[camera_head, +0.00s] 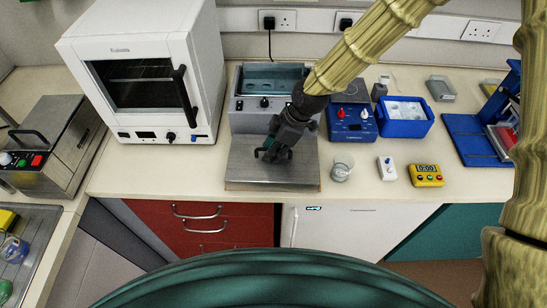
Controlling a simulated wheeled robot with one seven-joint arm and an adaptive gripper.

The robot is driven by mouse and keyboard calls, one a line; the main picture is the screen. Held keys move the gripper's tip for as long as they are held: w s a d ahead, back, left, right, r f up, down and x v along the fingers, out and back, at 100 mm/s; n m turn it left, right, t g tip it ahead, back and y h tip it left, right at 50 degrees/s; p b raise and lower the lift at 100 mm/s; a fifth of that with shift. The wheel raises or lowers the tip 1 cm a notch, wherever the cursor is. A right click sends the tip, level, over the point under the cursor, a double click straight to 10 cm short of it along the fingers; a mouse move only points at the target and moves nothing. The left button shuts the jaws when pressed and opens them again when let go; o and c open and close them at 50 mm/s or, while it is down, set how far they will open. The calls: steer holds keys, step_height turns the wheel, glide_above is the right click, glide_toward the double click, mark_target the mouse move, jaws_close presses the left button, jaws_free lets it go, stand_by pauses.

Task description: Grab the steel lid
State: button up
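The steel lid (245,174) is a flat grey square plate on the bench, in front of the water bath (247,120), whose open top shows. A small dark handle (259,153) shows near the lid's middle, partly hidden by my gripper. My gripper (274,153) is dark and points down over the lid, with its fingertips at or very near the handle. I cannot tell whether the fingers are closed around it or only beside it.
A white oven (205,70) stands left of the lid. A glass beaker (341,168), a white device (386,168) and a yellow timer (426,175) stand to the right. Behind them are a blue device (350,124) and a blue tray (405,129).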

jaws_close()
stand_by(0.3)
